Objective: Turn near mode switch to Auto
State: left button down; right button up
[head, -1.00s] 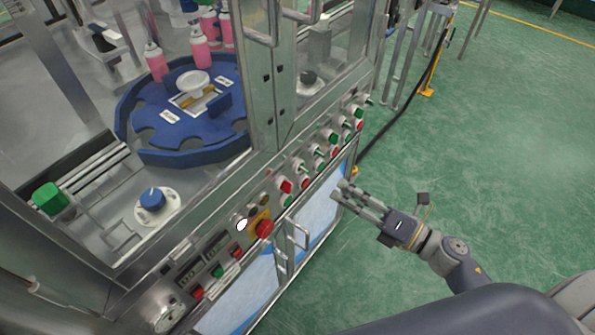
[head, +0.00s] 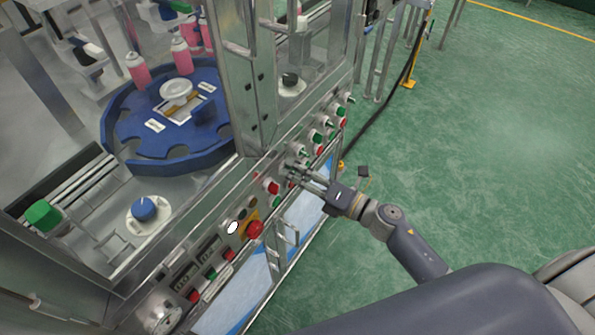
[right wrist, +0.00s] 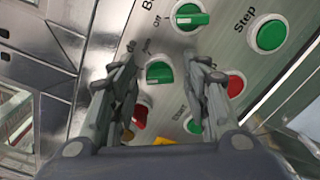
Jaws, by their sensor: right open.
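A green rotary switch (right wrist: 159,72), which looks like the near mode switch, sits on the metal panel in the right wrist view. My right gripper (right wrist: 163,75) is open, with one finger on each side of this switch. I cannot tell whether the fingers touch it. The label beside the switch is partly hidden by the left finger and not readable. In the head view my right gripper (head: 290,170) is at the front panel and its fingers cover that part of the row. My left gripper is not in view.
A second green switch (right wrist: 190,16) with an "Off" mark is above. A green Step button (right wrist: 270,35), a red button (right wrist: 235,85) and a green button (right wrist: 193,125) are close by. A red emergency knob (head: 254,229) and door handle (head: 283,240) lie nearer. Green floor is clear at right.

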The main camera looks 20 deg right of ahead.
grip_shut()
jog(key=shift+m, duration=0.4)
jog(key=shift+r+m+p, duration=0.1)
jog(key=shift+m+p, duration=0.65)
jog(key=shift+m, duration=0.15)
jog(key=m+p, duration=0.1)
jog(key=m, duration=0.2)
jog(key=shift+m+p, duration=0.3)
jog(key=shift+p, duration=0.05)
jog(key=m+p, duration=0.2)
jog(key=m, duration=0.3)
jog(key=shift+m, duration=0.3)
jog(key=shift+f, duration=0.2)
